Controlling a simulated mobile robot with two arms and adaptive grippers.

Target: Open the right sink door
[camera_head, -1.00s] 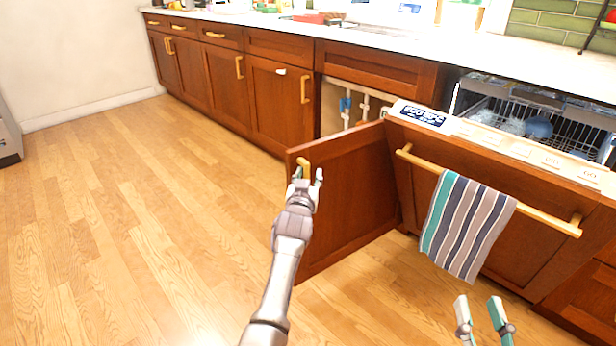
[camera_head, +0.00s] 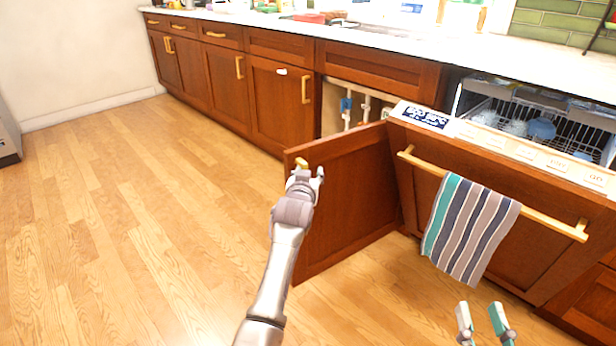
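The right sink door (camera_head: 350,205) is a brown wooden panel that stands swung wide open, out into the room. Its free edge is toward me, and it stands beside the tilted dishwasher front. Pipes with a blue fitting (camera_head: 346,104) show in the open sink cabinet behind it. My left gripper (camera_head: 309,172) is at the door's free upper corner, by its light wooden handle (camera_head: 301,163). The gripper hides most of the handle, and I cannot tell whether its fingers hold it. My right gripper (camera_head: 481,309) is open and empty at the bottom, below the towel.
The dishwasher door (camera_head: 521,237) hangs partly open to the right, with a striped towel (camera_head: 467,228) on its handle. The left sink door (camera_head: 279,104) is closed. Wooden floor (camera_head: 130,220) is clear on the left.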

